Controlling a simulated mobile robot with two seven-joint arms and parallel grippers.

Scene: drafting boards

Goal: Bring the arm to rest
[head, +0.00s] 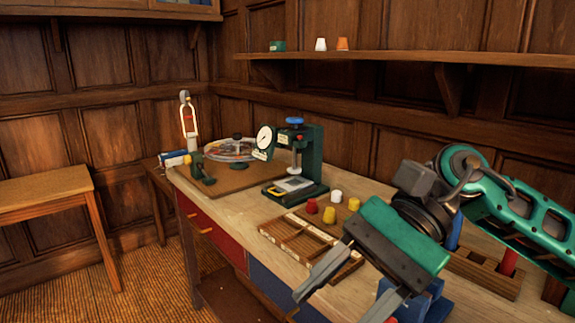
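My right arm (520,200), green and grey, comes in from the right edge above the workbench. Its gripper (337,306) points down and to the left over the bench's front edge. Its two grey fingers are spread apart, with nothing seen between them. The lower finger runs close to the bottom of the picture. My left arm and gripper are not in view.
Under the gripper is a wooden compartment tray (285,242), with red, white and yellow pieces (329,215) behind it. A green gauge press (308,160) stands farther back. Blue blocks (432,305) and a wooden rack (470,268) sit below the arm.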

